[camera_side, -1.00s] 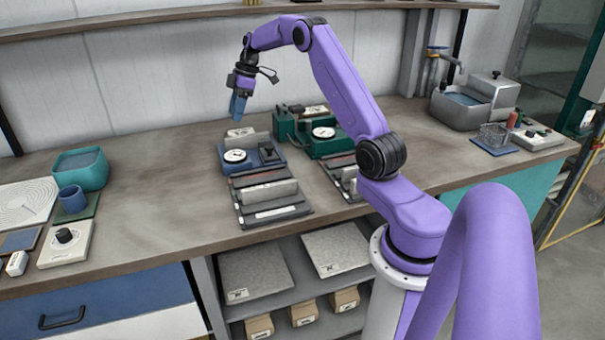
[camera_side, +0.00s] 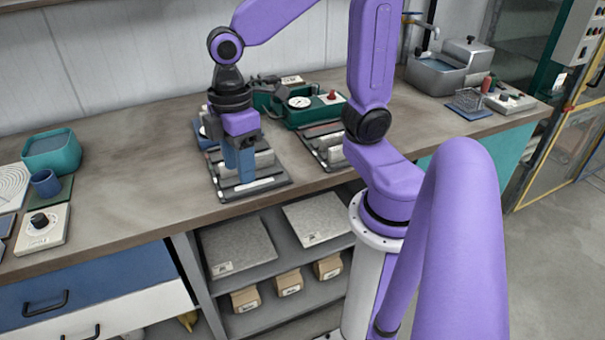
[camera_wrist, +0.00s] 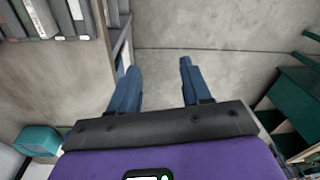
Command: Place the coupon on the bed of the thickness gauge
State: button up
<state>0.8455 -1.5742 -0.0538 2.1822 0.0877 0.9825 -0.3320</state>
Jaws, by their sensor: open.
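My gripper (camera_side: 240,176) points down over the dark rack (camera_side: 279,182) at the front of the bench in the side view. Its blue fingers are apart in the wrist view (camera_wrist: 157,68), with only bare grey surface between them. A blue dial gauge (camera_side: 203,138) stands behind the rack, mostly hidden by my gripper. A green dial gauge (camera_side: 320,113) with a white dial stands further right. I cannot tell which one is the thickness gauge. I cannot single out the coupon. Pale grey pieces lie in the rack, partly behind the fingers.
A second dark rack (camera_side: 318,135) lies before the green gauge. A teal bin (camera_side: 50,152), a blue cup (camera_side: 45,183) and a white knob box (camera_side: 43,228) are at the left. A grey basin (camera_side: 440,75) is at the back right. Bench space left of the rack is clear.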

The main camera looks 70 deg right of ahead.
jog(key=s+d+f+n, duration=0.1)
jog(key=s+d+f, duration=0.1)
jog(key=s, duration=0.9)
jog(key=shift+d+f+t+h, duration=0.2)
jog(key=shift+d+t+h, duration=0.1)
jog(key=shift+d, duration=0.2)
